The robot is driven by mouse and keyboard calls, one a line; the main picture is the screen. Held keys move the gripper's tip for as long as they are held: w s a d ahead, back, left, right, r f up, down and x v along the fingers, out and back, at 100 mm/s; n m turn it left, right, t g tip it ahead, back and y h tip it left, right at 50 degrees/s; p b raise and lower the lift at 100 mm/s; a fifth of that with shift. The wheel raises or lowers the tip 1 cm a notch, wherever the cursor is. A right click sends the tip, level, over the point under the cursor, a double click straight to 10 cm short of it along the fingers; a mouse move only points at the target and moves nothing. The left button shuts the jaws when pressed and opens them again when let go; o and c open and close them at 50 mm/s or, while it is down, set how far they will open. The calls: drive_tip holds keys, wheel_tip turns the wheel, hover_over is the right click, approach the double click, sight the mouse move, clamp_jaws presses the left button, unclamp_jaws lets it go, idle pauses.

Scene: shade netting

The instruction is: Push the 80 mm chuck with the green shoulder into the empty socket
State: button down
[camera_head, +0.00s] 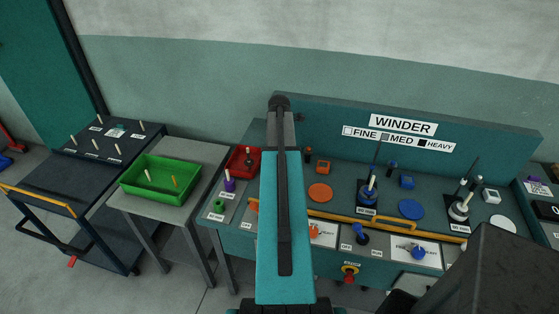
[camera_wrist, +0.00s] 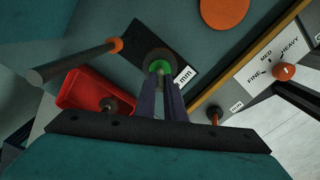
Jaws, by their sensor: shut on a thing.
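In the wrist view the chuck with the green shoulder (camera_wrist: 160,67) stands between the tips of my gripper (camera_wrist: 160,80), and a pale stem shows in the middle. My gripper is shut on it. The chuck is over a dark plate (camera_wrist: 184,53) with a white label ending in "mm"; the number is not readable. The fingers and chuck cover the socket, so I cannot tell whether the chuck is in it or just above. In the head view my arm hides the gripper and the held chuck.
A red tray (camera_wrist: 74,92) holding a dark-bodied piece lies left of the chuck. A grey rod (camera_wrist: 75,62) with an orange end rises nearby. A yellow rail (camera_wrist: 235,72) runs to the right. The bench also holds an orange disc (camera_head: 320,192) and a purple piece (camera_head: 229,184).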

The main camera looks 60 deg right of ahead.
drive_tip(key=shift+f, duration=0.4)
drive_tip(key=c, duration=1.8)
unclamp_jaws()
drive_tip(key=shift+o, duration=0.2)
drive_tip(key=shift+r, duration=0.15)
wheel_tip(320, 180, up, 14)
drive_tip(key=b, duration=0.4)
drive_tip(key=shift+f, duration=0.2)
drive_tip(key=shift+r, duration=0.1)
